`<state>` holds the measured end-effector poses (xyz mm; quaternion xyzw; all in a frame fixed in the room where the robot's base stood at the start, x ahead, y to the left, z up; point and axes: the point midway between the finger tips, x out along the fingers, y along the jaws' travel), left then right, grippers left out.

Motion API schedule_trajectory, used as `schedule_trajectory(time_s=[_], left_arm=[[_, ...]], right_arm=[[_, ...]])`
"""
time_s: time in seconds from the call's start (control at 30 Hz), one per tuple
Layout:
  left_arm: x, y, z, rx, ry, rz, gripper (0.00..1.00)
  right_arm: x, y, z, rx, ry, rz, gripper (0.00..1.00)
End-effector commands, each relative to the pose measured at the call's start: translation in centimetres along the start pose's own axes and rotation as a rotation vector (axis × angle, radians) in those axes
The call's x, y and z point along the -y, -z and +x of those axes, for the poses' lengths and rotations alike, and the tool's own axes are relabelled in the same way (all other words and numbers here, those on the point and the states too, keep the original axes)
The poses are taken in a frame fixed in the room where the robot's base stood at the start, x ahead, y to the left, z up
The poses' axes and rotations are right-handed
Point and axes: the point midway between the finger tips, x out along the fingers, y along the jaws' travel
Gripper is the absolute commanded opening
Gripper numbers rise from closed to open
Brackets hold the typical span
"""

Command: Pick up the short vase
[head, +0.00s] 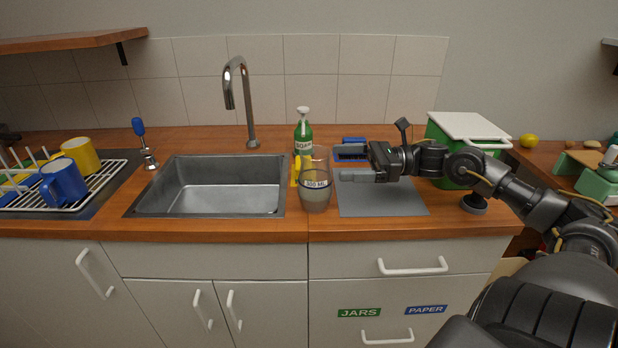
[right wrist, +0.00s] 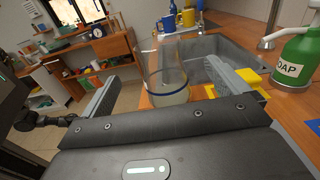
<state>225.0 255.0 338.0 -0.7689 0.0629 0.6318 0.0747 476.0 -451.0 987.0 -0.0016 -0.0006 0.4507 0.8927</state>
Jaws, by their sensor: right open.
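The short vase (head: 315,196) is a clear glass vessel with a dark blue band and a pale lower part. It stands upright on the wooden counter, right of the sink near the front edge. My right gripper (head: 350,164) is open and empty, just right of the vase, with its fingers pointing left toward it. In the right wrist view the vase (right wrist: 167,75) shows in the gap between the two spread fingers, seemingly just beyond them. I cannot tell how far apart they are. My left gripper is not in view.
A green soap bottle (head: 303,133) and a yellow item (head: 295,172) stand close behind the vase. The sink (head: 209,187) is to its left. A grey mat (head: 385,202) lies under my right gripper. A green bin with a white lid (head: 470,126) stands right.

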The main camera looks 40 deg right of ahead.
Motion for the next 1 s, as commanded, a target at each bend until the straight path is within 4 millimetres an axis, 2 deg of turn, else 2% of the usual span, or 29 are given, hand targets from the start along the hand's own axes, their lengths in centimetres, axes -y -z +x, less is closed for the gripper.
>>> schedule_trajectory(time_s=[0.33, 0.53, 0.87, 1.0], left_arm=[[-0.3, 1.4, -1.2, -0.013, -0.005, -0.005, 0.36], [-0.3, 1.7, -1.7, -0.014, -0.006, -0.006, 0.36], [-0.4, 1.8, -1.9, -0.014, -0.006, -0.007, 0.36], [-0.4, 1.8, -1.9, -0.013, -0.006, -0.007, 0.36]], right_arm=[[0.0, 7.6, 0.0, 0.001, 0.001, 0.005, 0.99], [0.1, 7.4, 2.0, 0.003, -0.003, 0.000, 0.99], [0.1, 7.4, 2.8, 0.001, -0.002, 0.002, 0.99], [0.1, 7.3, 3.6, 0.005, -0.002, 0.001, 0.99]])
